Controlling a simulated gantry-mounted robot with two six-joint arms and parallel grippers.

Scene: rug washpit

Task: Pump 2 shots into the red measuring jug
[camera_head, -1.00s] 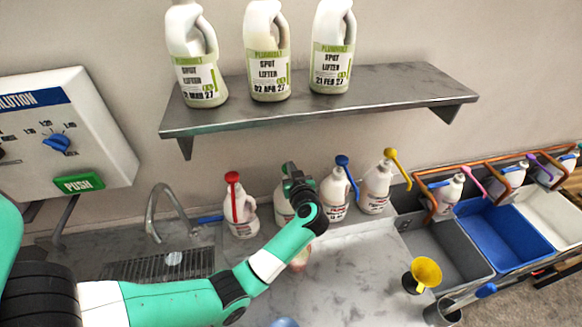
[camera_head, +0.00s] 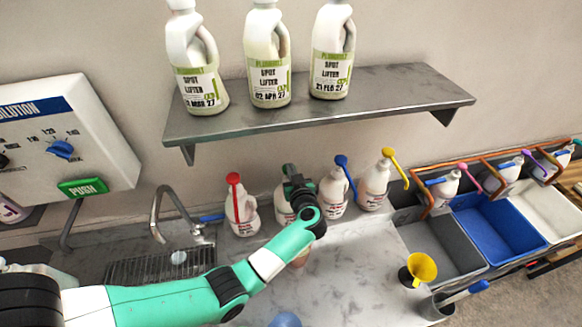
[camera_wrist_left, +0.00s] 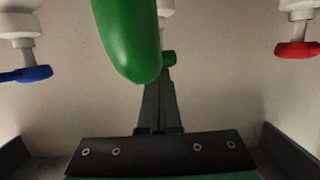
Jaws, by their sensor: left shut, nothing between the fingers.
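My left gripper (camera_head: 296,180) is shut and empty, above a white pump bottle (camera_head: 284,207) in the row by the wall. In the left wrist view, its shut fingers (camera_wrist_left: 158,100) point at a green pump top (camera_wrist_left: 130,40), which looms close to the camera. I cannot tell if they touch it. A small reddish-brown vessel (camera_head: 300,257) stands on the counter, mostly hidden behind my left arm; it may be the red measuring jug. My right gripper is not in view.
A red-topped bottle (camera_head: 241,212) stands to the left, blue-topped (camera_head: 333,195) and yellow-topped (camera_head: 374,188) bottles to the right. A metal shelf (camera_head: 400,90) with large bottles hangs above. A yellow funnel (camera_head: 422,267) stands at the right. The counter (camera_head: 355,260) between is clear.

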